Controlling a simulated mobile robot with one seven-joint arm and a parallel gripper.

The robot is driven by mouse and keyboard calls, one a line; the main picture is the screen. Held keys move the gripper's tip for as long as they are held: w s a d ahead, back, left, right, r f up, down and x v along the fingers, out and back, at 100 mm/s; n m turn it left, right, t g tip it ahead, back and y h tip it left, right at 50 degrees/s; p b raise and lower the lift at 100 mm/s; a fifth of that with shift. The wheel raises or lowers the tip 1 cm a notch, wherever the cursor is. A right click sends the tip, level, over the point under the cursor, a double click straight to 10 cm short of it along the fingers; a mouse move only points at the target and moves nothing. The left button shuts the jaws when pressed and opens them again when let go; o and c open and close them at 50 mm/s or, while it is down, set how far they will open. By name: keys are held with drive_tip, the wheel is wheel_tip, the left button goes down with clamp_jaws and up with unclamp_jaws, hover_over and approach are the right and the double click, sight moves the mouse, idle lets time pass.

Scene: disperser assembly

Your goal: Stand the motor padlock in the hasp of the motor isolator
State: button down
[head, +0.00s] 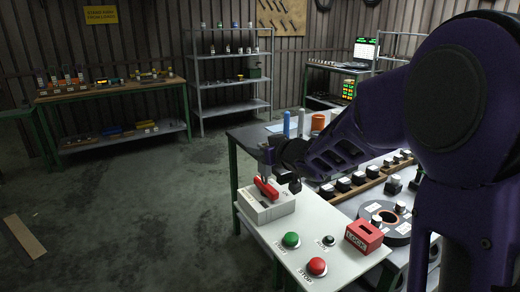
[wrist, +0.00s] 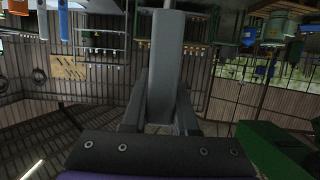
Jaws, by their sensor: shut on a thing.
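The motor isolator (head: 268,210) is a pale box with a red handle (head: 266,189) on top, at the far left corner of the white panel. My gripper (head: 266,174) points down right over the isolator, close to the red handle. A thin pale rod shows past the tips at the top edge of the wrist view. I cannot make out the hasp or whether anything touches it.
On the white panel (head: 318,222) stand a green button (head: 291,240), a red button (head: 317,266), a small black knob (head: 328,240) and a red lettered box (head: 364,236). A dark ring-shaped part (head: 398,232) and several black-and-white pieces lie to the right. Open floor lies left.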

sight(264, 183)
drive_tip(key=shift+r, duration=0.1)
drive_tip(key=shift+f+b, duration=2.25)
drive_tip(key=shift+f, duration=0.75)
drive_tip(key=shift+f+b, duration=1.2)
drive_tip(key=shift+f, duration=1)
drive_tip(key=c, duration=0.6)
unclamp_jaws()
drive_tip(key=p+v, duration=0.8)
drive_tip(key=v, duration=0.9)
drive_tip(key=shift+r, duration=0.25)
drive_tip(key=shift+s+d, duration=0.1)
drive_tip(key=shift+d, duration=0.05)
